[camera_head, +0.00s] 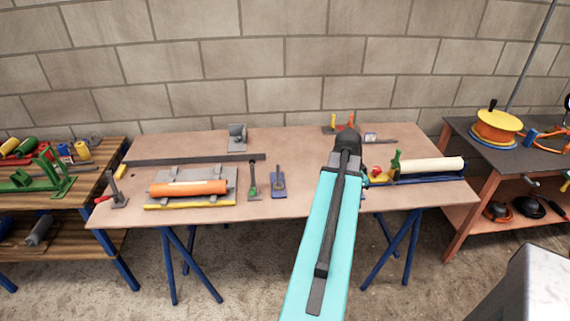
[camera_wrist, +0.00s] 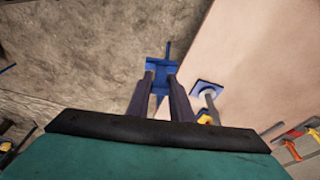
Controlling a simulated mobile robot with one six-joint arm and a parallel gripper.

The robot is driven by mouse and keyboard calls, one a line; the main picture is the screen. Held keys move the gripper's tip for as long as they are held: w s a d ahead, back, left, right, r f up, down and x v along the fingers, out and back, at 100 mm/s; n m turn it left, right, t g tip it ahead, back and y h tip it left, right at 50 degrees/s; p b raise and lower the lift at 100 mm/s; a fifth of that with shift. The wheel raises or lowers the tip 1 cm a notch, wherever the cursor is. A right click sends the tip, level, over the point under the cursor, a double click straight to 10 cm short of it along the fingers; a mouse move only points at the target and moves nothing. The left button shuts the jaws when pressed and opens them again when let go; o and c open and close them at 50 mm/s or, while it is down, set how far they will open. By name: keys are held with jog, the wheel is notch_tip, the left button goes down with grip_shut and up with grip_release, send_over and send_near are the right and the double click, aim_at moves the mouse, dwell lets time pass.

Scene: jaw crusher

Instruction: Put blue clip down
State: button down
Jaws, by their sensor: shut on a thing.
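The blue clip (camera_wrist: 158,72) is between the two dark fingers of my gripper (camera_wrist: 161,82) in the wrist view. The fingers are shut on it, and a thin blue part sticks out beyond them. In that view the clip shows against the grey floor, just beside the table's edge. In the head view my arm crosses the front of the table and hides the fingers and the clip. The long table (camera_head: 300,142) has a tan top; its top also fills the right of the wrist view (camera_wrist: 270,50).
An orange cylinder (camera_head: 188,188) lies on a grey plate at the table's left. A white roll (camera_head: 432,165) lies at the right. The tabletop's middle is mostly bare. A dark side table (camera_head: 488,150) stands right.

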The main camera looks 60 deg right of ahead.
jog(key=s, duration=0.1)
jog(key=s+m, duration=0.1)
jog(key=s, duration=0.1)
jog(key=s+d+f+m, duration=0.1)
jog(key=s, duration=0.1)
jog(key=shift+s, duration=0.25)
jog(key=shift+d, duration=0.1)
jog(key=w+d+p, duration=0.2)
jog(key=w+d, duration=0.2)
jog(key=w, duration=0.2)
jog(key=w+d+f+p, duration=0.1)
jog(key=w+d+p, duration=0.1)
jog(key=w+d, duration=0.2)
jog(key=w, duration=0.3)
jog(key=shift+w+d+f+p, duration=0.25)
jog(key=shift+d+p, duration=0.1)
jog(key=shift+d, duration=0.05)
jog(key=shift+f+p, duration=0.9)
jog(key=shift+f, duration=0.85)
jog(key=shift+f, duration=0.15)
